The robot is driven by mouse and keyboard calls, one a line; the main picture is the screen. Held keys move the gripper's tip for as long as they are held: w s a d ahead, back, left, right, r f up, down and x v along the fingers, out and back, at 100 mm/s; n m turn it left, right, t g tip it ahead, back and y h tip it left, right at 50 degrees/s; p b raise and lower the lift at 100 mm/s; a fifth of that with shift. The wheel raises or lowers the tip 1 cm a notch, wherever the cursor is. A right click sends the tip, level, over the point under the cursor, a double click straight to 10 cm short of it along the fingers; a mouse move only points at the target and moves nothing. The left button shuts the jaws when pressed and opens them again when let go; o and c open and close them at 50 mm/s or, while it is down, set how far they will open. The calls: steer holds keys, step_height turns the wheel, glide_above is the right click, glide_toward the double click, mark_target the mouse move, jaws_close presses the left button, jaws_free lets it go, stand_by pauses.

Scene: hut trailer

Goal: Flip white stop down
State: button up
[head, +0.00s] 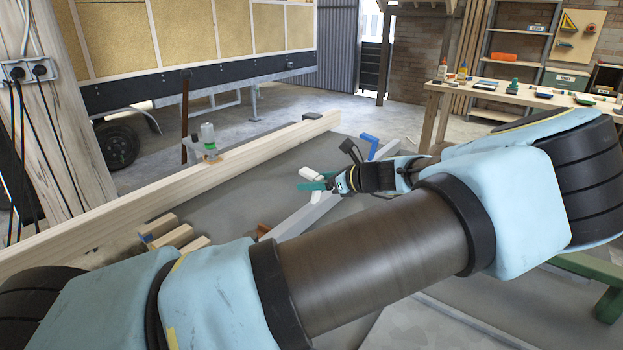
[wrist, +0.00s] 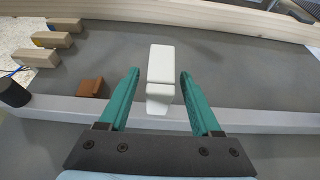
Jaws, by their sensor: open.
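The white stop (wrist: 161,66) shows in the wrist view as a white block with a flat upper part and a smaller lower part, beside the light grey rail (wrist: 262,121). In the head view the white stop (head: 310,172) shows just behind my gripper. My gripper (wrist: 159,76) has its two green fingers apart, one on each side of the stop, with visible gaps on both sides. In the head view my gripper (head: 308,186) is at the rail's far part, partly overlapping the stop. Whether the stop is tilted up or lies flat is hard to tell.
A long timber beam (head: 190,185) runs behind the grey work surface. Short wood blocks (wrist: 54,40) and a brown block (wrist: 89,87) lie to the left. A blue clamp-like piece (head: 369,140) is at the right.

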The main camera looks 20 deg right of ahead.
steer(key=shift+w+a+f, duration=0.2)
steer(key=shift+w, duration=0.2)
jaws_close()
stand_by(0.4)
stand_by(0.9)
